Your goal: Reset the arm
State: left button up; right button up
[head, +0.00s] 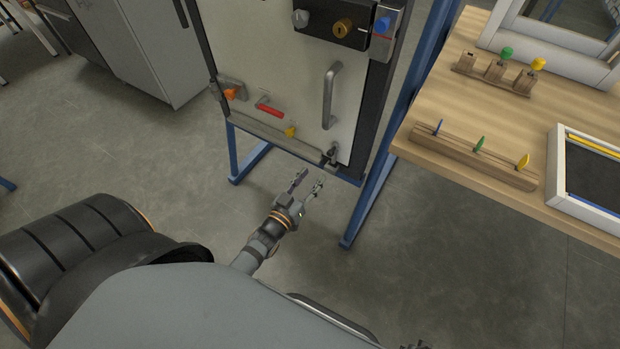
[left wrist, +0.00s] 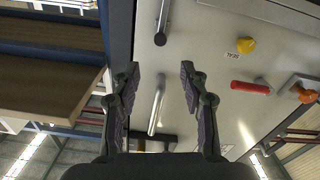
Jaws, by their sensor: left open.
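My left gripper (head: 311,179) is open and empty, in front of the lower edge of a white panel (head: 285,72) in a dark frame. In the left wrist view its two fingers (left wrist: 160,76) stand apart with nothing between them.
A blue leg (head: 366,200) stands right of my gripper. A wooden table (head: 440,100) is at right. Grey floor is clear below.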

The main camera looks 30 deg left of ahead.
pick_arm(q)
jog(key=shift+f, duration=0.1)
dwell(0.4)
jog(key=s+a+f+g+y, duration=0.15)
jog(key=s+f+g, duration=0.25)
jog(key=f, duration=0.5)
jog(key=s+a+f+m+g, duration=0.1)
jog(key=s+a+f+g, duration=0.15)
jog(key=s+f, duration=0.45)
jog(key=s+a+f+g+y, duration=0.15)
jog(key=f+g, duration=0.35)
jog(key=f, duration=0.6)
jog(key=s+f+g, duration=0.5)
jog(key=s+f, duration=0.1)
jog(key=s, duration=0.5)
jog(key=s+a+r+p, duration=0.1)
jog(key=s+r+p, duration=1.1)
jog(key=p, duration=0.8)
jog(key=shift+s+m+h, duration=0.3)
jog(key=shift+m, duration=0.1)
pick_arm(e)
jog(key=s+r, duration=1.2)
jog(key=shift+d+r, duration=0.3)
jog(key=shift+r, duration=0.05)
pick_arm(q)
jog(key=shift+r, duration=0.1)
